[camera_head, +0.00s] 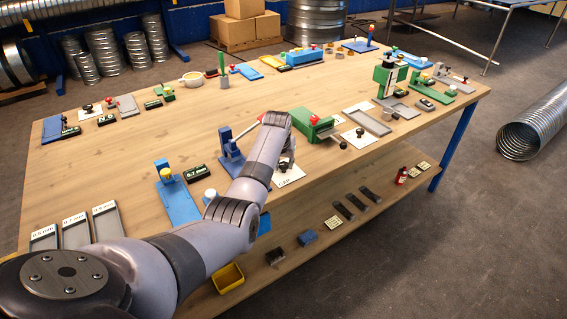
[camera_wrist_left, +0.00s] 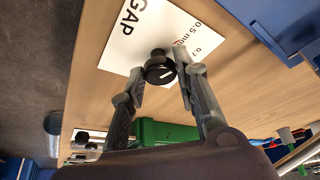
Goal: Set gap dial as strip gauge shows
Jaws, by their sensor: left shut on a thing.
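The gap dial is a black round knob (camera_wrist_left: 160,68) with a white mark, on a white card (camera_wrist_left: 150,35) lettered "GAP", with "0.5 mm" and "0.7" readable. The card also shows in the head view (camera_head: 290,178), partly behind my arm. My left gripper (camera_wrist_left: 158,66) has its fingers on either side of the knob and is shut on it. In the head view the gripper is mostly hidden by my arm.
A green device (camera_head: 312,125) with a red knob stands just right of my arm. A blue clamp (camera_head: 230,150) stands left of it. Labelled grey trays (camera_head: 75,234) lie at the front left. The middle of the wooden table (camera_head: 150,140) has clear room.

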